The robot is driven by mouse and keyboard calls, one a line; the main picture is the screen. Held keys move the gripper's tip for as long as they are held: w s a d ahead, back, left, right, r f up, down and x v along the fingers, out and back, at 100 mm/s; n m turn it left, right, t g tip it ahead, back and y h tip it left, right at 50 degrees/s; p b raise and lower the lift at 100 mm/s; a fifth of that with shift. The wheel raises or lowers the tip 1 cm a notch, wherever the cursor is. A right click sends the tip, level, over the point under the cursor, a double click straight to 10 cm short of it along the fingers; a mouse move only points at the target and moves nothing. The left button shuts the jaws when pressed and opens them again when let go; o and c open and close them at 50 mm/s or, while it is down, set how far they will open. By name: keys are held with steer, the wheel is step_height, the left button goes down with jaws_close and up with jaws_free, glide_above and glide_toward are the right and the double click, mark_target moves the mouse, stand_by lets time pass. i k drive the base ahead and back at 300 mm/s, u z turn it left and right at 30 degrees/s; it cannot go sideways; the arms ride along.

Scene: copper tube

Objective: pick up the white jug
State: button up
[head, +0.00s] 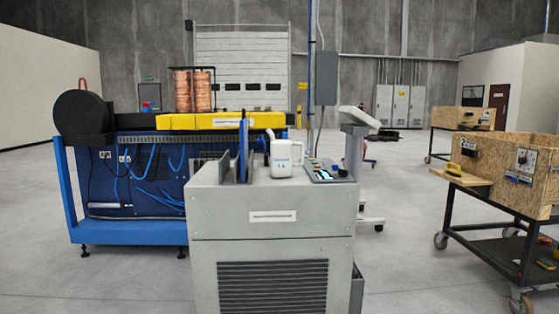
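The white jug (283,158) stands upright on top of the grey cabinet (272,215).
A blue machine (140,175) with a yellow block (200,121) and copper coils (193,90) stands behind on the left. A grey post (355,145) rises at the cabinet's right. Wheeled carts (500,230) stand at the right. Floor between them is clear.

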mark_target(282, 165)
steer(key=z, duration=0.05)
steer(key=i, duration=0.95)
